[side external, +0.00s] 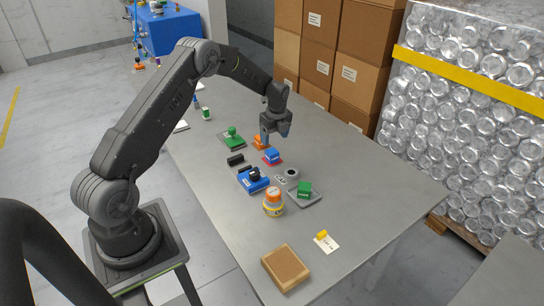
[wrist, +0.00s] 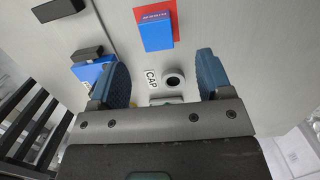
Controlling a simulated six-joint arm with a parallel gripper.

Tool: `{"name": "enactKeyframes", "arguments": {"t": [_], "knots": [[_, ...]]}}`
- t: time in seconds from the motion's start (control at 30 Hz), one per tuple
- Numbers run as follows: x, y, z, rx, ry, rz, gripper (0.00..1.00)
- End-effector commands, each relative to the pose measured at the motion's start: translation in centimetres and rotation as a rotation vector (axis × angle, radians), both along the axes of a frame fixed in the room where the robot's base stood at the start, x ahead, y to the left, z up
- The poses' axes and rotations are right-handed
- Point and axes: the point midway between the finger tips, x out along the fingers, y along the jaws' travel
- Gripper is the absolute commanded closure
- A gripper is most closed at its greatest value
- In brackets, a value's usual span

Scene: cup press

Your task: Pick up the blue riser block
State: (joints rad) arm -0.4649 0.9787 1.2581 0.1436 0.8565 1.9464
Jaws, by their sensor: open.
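The blue riser block (side external: 272,155) lies on a red patch on the grey table. In the wrist view the blue block (wrist: 155,31) is near the top centre, with a strip of the red patch (wrist: 174,18) showing beside it. My gripper (side external: 275,137) is above the table, close to the block in the side view. Its fingers (wrist: 163,62) are apart with nothing between them, and the block shows beyond the fingertips in the wrist view.
An orange piece (side external: 260,142) is behind the riser block. An orange-topped jar (side external: 273,204) stands nearer the front.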

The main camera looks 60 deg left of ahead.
Motion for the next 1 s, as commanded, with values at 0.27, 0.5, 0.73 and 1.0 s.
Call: {"name": "enactKeyframes", "arguments": {"t": [0.27,0.5,0.73,1.0], "knots": [[0.0,0.4,-3.1,0.000,-0.001,0.002,0.28],[-0.5,0.5,-5.9,-0.002,0.002,0.003,0.28],[-0.5,0.7,-8.3,0.000,-0.001,0.003,0.28],[-0.5,0.7,-8.4,0.000,-0.001,0.002,0.31]]}}
